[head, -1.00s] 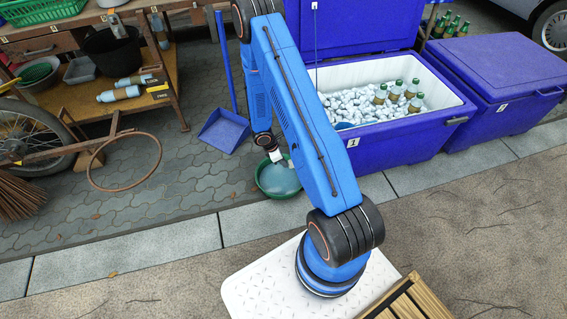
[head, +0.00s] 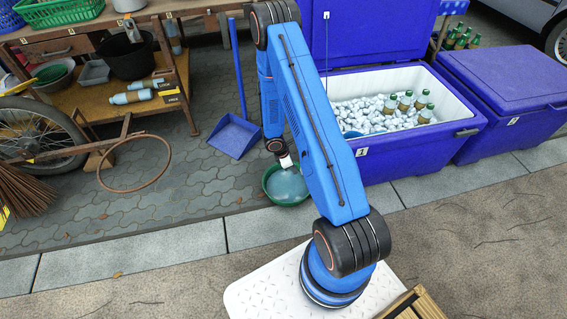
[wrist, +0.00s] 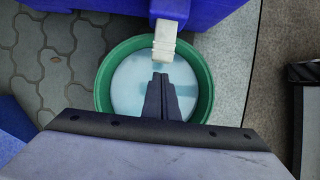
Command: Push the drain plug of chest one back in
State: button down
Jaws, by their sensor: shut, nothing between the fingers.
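Chest one (head: 400,155) is a blue ice chest with its lid up and a label "1" on its front. A pale, blocky drain plug (wrist: 164,42) shows in the wrist view, sticking out from the blue chest wall (wrist: 100,8) over a green basin. My gripper (wrist: 160,78) is shut and empty, its dark fingertips pointing at the plug's near end with a small gap visible; I cannot tell the depth between them. In the head view my arm hides much of the plug area.
The green basin (head: 271,192) of cloudy liquid stands on the paving below my gripper. A blue dustpan (head: 232,135) stands left of it. Chest two (head: 500,125) is at right, closed. A workbench (head: 165,100) and metal hoop (head: 135,190) are at left.

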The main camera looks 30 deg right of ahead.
jog(key=a+v, duration=0.2)
jog(key=v, duration=0.9)
jog(key=shift+w+f, duration=0.3)
jog(key=shift+f, duration=0.15)
jog(key=shift+r, duration=0.1)
jog(key=s+a+r+m+t, duration=0.1)
jog(key=s+r+m, duration=0.25)
jog(key=r, duration=1.25)
jog(key=s+a+r+m+t, duration=0.15)
jog(key=r+m, duration=0.25)
jog(key=r, duration=1.2)
jog(key=s+a+r+m+t+y, duration=0.1)
jog(key=s+a+r+m+y, duration=0.1)
jog(key=s+a+r, duration=0.3)
jog(key=s+a+r+m+t+y, duration=0.2)
jog(key=s+a+r+m, duration=0.3)
jog(key=s+r, duration=0.8)
jog(key=s, duration=0.8)
jog(key=shift+s, duration=0.2)
